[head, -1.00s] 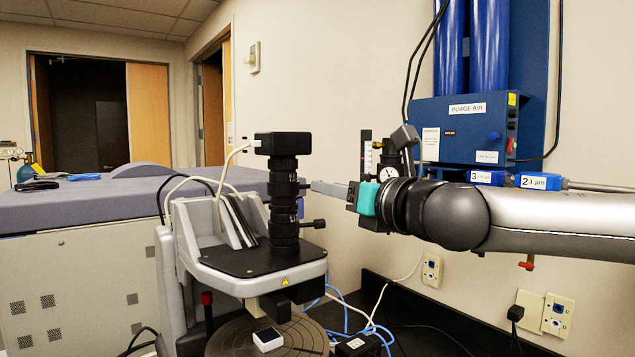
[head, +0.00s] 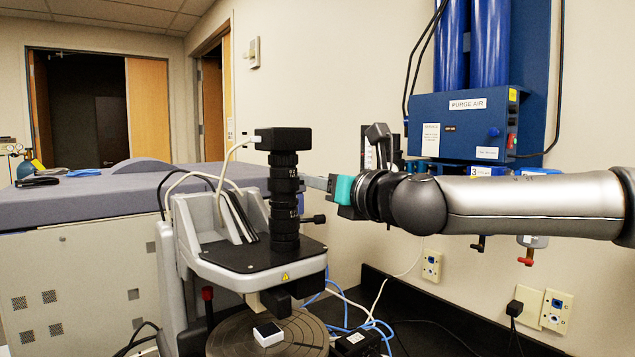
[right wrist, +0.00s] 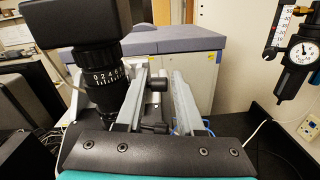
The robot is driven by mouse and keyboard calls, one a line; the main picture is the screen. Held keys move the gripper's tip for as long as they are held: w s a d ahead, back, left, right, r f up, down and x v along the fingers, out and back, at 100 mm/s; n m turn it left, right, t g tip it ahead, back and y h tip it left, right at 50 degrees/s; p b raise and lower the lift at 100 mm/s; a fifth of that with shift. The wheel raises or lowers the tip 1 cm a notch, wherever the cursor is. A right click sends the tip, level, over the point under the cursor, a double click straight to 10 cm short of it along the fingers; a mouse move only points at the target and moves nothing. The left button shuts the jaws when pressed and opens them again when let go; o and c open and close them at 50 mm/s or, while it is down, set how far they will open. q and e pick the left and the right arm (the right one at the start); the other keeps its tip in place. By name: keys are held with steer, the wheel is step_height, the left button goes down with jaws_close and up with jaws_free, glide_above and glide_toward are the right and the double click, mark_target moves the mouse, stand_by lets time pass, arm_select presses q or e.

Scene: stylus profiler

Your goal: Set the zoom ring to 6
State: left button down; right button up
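The microscope's black zoom tube (head: 284,200) stands upright on the instrument, with white marks on its rings. In the right wrist view a numbered ring (right wrist: 105,78) shows 0, 2, 4 and a partly turned-away 6; the set value cannot be read. My right gripper (head: 316,183) is level with the tube's upper half, at its right side. In the right wrist view its two fingers (right wrist: 161,76) are apart. A short black knob (right wrist: 157,84) shows between them; contact cannot be told. My left gripper is not in view.
A black camera head (head: 282,140) with a white cable tops the tube. Below is the black instrument plate (head: 255,258) and a round stage (head: 228,340) with a small white block (head: 267,333). A gauge and regulator (right wrist: 297,55) stand right of the gripper.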

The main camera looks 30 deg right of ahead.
stand_by(0.3)
jaws_close()
steer(key=shift+w, duration=0.1)
stand_by(1.2)
